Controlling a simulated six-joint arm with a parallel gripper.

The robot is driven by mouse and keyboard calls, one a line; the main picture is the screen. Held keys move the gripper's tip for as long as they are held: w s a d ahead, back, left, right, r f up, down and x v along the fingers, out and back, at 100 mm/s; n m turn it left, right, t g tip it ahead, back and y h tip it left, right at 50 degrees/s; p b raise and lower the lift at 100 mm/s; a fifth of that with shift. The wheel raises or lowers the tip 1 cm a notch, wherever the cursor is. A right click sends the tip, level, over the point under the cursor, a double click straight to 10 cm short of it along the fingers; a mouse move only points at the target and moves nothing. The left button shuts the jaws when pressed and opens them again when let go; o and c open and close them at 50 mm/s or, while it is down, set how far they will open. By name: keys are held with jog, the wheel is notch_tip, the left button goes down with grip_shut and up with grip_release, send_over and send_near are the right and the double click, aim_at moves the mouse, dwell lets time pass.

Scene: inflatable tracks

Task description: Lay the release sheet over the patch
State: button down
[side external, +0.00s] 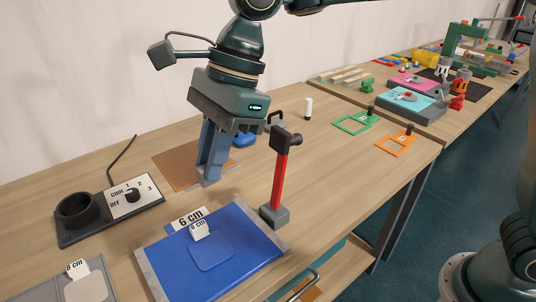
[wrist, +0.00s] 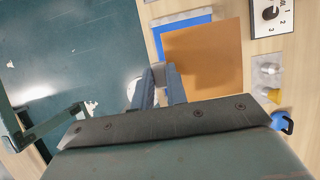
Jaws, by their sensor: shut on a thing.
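My gripper (side external: 208,180) is shut on the edge of a thin brown release sheet (side external: 172,163), which is held up flat above the table. In the wrist view the sheet (wrist: 203,58) extends from my fingertips (wrist: 166,72) and covers part of the blue panel (wrist: 157,44) below. In the side view the blue panel (side external: 250,222) lies at the front of the table, with a rounded blue patch (side external: 212,253) uncovered on it. My gripper is above and behind the panel, apart from it. The patch cannot be made out in the wrist view.
A red-handled tool (side external: 281,176) stands upright at the panel's right corner, close to my gripper. A dial box with a black cup (side external: 75,211) is at the left. A grey piece (side external: 62,290) is at front left. Green (side external: 354,121) and orange (side external: 395,143) frames lie right.

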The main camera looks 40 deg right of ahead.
jog(key=shift+f, duration=0.1)
notch_tip(320, 180, down, 20)
jog(key=shift+r, duration=0.1)
dwell(1.0)
jog(key=shift+f, duration=0.6)
jog(key=c, duration=1.4)
grip_release()
jog(key=shift+r, duration=0.15)
jog(key=shift+r, duration=0.45)
jog(key=v, duration=1.2)
